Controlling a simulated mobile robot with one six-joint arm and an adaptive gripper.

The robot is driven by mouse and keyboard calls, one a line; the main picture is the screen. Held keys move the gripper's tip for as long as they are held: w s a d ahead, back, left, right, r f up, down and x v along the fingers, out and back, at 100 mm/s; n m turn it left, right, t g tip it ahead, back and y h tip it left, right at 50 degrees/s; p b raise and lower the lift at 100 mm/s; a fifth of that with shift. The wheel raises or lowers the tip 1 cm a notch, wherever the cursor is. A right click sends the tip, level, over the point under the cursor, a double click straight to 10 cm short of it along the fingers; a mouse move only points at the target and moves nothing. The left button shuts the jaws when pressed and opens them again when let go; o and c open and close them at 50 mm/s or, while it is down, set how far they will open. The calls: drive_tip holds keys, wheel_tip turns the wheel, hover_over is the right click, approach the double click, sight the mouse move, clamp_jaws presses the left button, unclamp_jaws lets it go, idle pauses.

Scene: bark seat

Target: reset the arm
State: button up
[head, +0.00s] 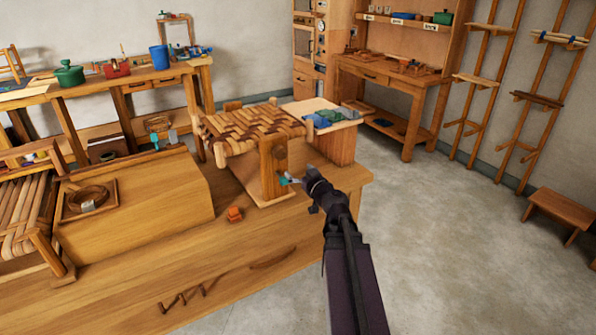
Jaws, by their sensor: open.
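My gripper (290,181) is at the end of my dark arm, which reaches up from the bottom of the head view. It is open, its small teal tips close to the front leg of the woven bark seat (250,126). I cannot tell whether the tips touch that leg. The seat stands on a low board on the wooden workbench (270,235), its light and dark strips woven across the top. No object shows clearly between the fingers.
A small orange block (235,214) lies on the bench. A wooden box (135,205) stands left of the seat, and a pale-topped stand (338,148) with blue and green items is behind it. Shelves and ladder racks line the back.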

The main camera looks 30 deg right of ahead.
idle(0.6)
drive_tip(key=s+a+f+n+g+y, duration=0.1)
drive_tip(key=a+f+n+g+y, duration=0.25)
drive_tip(key=a, duration=0.65)
drive_tip(key=s+a+f+g+y, duration=0.1)
drive_tip(key=a+f+g+y, duration=0.1)
drive_tip(key=a+f+g, duration=0.5)
drive_tip(key=s+a+f+m+g+h, duration=0.2)
drive_tip(key=s+a+f+g+h, duration=0.15)
drive_tip(key=s, duration=0.35)
drive_tip(key=s+a+f+m+g+h, duration=0.2)
drive_tip(key=s+a+f+g+h, duration=0.15)
drive_tip(key=s+a+f, duration=0.2)
wheel_tip(320, 180, up, 14)
drive_tip(key=p, duration=1.3)
drive_tip(key=shift+s+d+y, duration=0.3)
drive_tip(key=shift+s+y, duration=0.05)
drive_tip(key=shift+y, duration=0.1)
